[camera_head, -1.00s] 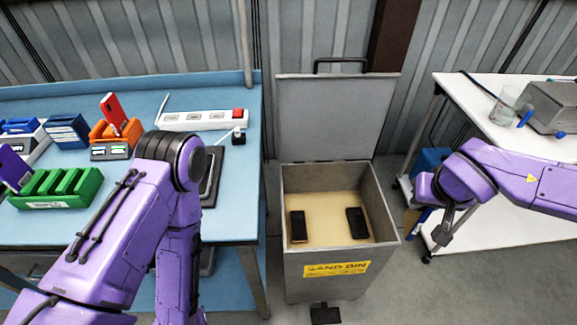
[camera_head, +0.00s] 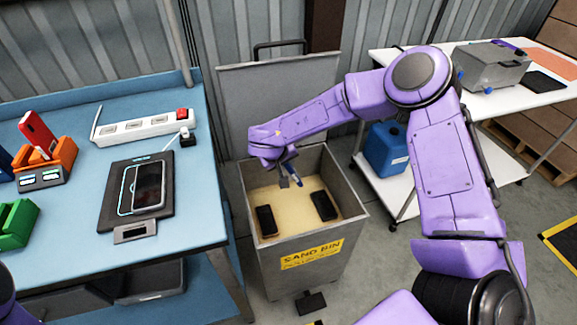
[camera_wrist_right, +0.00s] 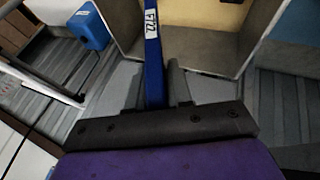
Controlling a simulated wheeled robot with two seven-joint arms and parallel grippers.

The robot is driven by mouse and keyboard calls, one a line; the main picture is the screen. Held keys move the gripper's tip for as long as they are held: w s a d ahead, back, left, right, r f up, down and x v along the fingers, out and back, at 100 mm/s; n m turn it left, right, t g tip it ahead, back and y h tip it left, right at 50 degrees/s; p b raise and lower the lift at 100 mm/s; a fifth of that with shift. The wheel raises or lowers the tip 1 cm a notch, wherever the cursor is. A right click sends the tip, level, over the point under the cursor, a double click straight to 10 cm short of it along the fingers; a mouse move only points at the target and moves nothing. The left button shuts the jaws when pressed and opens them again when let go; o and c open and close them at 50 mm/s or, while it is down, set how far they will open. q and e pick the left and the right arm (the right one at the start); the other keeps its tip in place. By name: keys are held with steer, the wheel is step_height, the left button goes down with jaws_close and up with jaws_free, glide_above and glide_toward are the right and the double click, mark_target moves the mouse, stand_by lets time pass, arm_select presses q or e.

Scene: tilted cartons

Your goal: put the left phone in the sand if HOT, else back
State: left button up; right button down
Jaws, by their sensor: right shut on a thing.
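My right gripper (camera_head: 289,178) is over the open sand bin (camera_head: 257,190). It is shut on a slim dark-blue item (camera_wrist_right: 154,60), seen edge-on with a white label; I cannot tell if it is a phone. Two black phones, one at left (camera_head: 265,220) and one at right (camera_head: 323,205), lie on the pale sand (camera_head: 293,213) below. Another phone (camera_head: 148,185) lies on a black pad on the blue table. A red phone (camera_head: 38,133) stands in the orange dock (camera_head: 60,153). The dock's small display is too small to read. My left gripper is outside the view.
The blue table (camera_head: 190,222) also holds a white power strip (camera_head: 145,128) and a green rack (camera_head: 15,222). The bin's lid (camera_head: 235,95) stands open behind. A white cart (camera_head: 385,190) with a blue canister (camera_head: 385,148) stands to the right.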

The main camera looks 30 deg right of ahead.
steer(key=w+d+f+h, duration=0.2)
steer(key=w+d+f, duration=0.1)
steer(key=d+f, duration=0.15)
step_height(320, 180, down, 21)
steer(key=b, duration=2.1)
steer(key=shift+a, duration=0.2)
steer(key=shift+w+f, duration=0.1)
steer(key=shift+f, duration=0.85)
steer(key=c, duration=0.9)
jaws_free()
steer(key=shift+c, duration=0.2)
